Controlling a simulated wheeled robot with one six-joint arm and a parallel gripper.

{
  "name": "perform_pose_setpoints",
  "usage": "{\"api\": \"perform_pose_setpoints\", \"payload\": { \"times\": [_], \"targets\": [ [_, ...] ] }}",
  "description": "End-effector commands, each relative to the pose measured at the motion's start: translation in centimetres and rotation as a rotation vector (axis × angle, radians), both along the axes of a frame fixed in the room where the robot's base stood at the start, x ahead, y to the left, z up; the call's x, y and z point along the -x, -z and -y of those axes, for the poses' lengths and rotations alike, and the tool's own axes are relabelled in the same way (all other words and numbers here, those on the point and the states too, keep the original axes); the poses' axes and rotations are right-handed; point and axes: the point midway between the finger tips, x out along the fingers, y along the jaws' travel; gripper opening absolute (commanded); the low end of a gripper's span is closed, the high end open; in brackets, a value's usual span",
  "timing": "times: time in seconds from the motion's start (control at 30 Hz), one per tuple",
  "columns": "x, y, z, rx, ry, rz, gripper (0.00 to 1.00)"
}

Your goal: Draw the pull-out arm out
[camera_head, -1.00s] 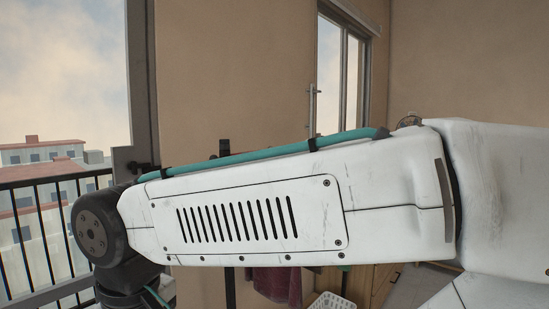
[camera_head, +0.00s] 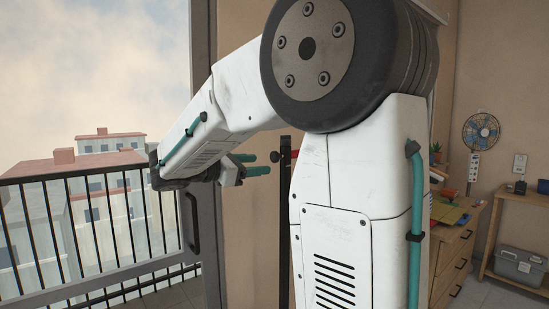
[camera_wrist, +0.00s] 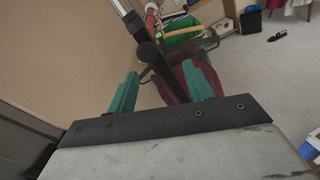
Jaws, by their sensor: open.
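My gripper (camera_head: 272,164) is open, with two teal fingers apart and nothing seen held between them. In the head view it points right, toward a dark upright post (camera_head: 285,215) close to the wall; whether they touch cannot be told. In the wrist view my gripper (camera_wrist: 160,88) has the dark post (camera_wrist: 135,25) ahead, its lower part showing between the fingers. A thin dark bar (camera_wrist: 208,43) reaches right near the post; I cannot tell whether it is the pull-out arm. A dark red cloth (camera_wrist: 178,82) hangs below, partly behind the right finger.
A balcony railing (camera_head: 85,235) and door frame (camera_head: 205,200) stand at the left. A wooden dresser (camera_head: 455,262) with items on top is at the right. A fan (camera_head: 481,132) and a shelf with a grey box (camera_head: 520,266) are farther right. Open floor (camera_wrist: 265,70) shows in the wrist view.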

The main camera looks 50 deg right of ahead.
Motion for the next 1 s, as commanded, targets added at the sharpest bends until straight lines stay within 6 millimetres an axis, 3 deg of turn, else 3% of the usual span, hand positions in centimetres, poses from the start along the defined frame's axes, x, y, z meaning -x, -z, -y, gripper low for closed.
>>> {"api": "perform_pose_setpoints", "payload": {
  "times": [0.17, 0.6, 1.0],
  "targets": [
    [-1.2, -1.0, 1.3, 0.063, -0.008, -0.062, 0.52],
    [0.3, -1.0, 7.4, 0.062, -0.008, -0.06, 0.52],
    [0.5, -1.0, 8.2, 0.062, -0.01, -0.059, 0.49]
  ]
}}
